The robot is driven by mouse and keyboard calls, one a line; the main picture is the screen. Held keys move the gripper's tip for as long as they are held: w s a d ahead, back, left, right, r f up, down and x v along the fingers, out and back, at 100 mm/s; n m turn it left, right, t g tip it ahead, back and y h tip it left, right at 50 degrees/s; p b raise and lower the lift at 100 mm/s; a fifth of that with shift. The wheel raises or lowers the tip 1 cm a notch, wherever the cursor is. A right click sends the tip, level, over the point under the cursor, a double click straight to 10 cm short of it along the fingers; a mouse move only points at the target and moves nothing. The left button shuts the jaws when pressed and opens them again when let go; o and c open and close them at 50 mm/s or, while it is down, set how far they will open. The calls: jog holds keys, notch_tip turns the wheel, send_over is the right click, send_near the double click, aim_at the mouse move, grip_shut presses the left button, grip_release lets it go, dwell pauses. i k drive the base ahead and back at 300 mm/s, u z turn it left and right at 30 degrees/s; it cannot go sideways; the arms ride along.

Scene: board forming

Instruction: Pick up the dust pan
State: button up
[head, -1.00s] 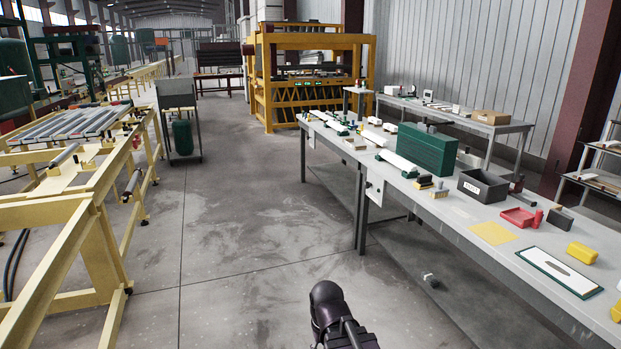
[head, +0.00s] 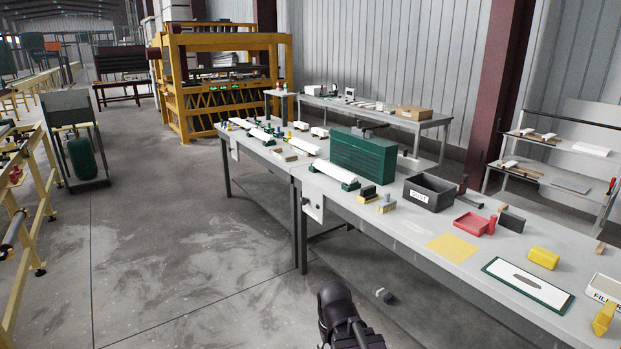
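A red shallow pan (head: 470,223), which looks like the dust pan, lies on the grey workbench (head: 400,238) at the right. A small red upright piece (head: 492,225) stands at its right side, and I cannot tell whether it is part of the pan. A dark part of my own arm shows at the bottom centre, well to the left of and below the pan in the picture. My gripper is not in view.
Beside the pan are a black bin (head: 430,191), a dark block (head: 512,219), a yellow sheet (head: 453,248) and a green-edged white board (head: 528,284). A green cabinet (head: 362,158) stands farther back.

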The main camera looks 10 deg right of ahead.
aim_at(475, 225)
jog(key=z, duration=0.6)
jog(key=i, duration=1.1)
jog(key=z, duration=0.5)
